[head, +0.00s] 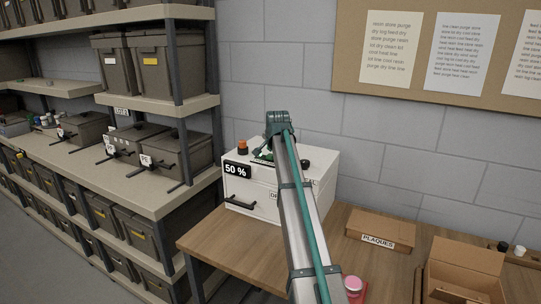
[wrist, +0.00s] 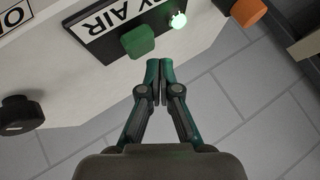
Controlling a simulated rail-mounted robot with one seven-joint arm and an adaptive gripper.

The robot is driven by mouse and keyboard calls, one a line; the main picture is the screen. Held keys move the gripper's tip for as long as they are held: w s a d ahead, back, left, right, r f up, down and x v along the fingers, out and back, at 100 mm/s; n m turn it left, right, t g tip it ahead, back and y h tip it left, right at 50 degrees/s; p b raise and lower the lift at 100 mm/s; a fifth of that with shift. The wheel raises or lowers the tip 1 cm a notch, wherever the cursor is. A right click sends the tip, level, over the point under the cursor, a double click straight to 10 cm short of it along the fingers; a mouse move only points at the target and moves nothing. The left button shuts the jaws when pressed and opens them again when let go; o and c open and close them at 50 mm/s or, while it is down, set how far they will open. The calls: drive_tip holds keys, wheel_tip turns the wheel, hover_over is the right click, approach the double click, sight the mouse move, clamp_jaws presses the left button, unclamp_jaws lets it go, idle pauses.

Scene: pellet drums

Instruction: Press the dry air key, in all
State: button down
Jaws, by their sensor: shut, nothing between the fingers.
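In the head view the white cabinet (head: 253,193) carries a "50 %" display (head: 237,170), and my arm hides the key there.
An orange knob (wrist: 248,11) and a black knob (wrist: 20,113) are also on the cabinet. A plaques box (head: 381,230), an open carton (head: 464,270) and a pink-topped jar (head: 353,285) stand on the wooden table (head: 215,240). Shelves with grey bins fill the left.

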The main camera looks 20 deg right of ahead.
sight(271, 155)
idle(0.3)
drive_tip(key=shift+r+p, duration=1)
drive_tip(key=shift+r, duration=1.5)
drive_tip(key=shift+f, duration=0.1)
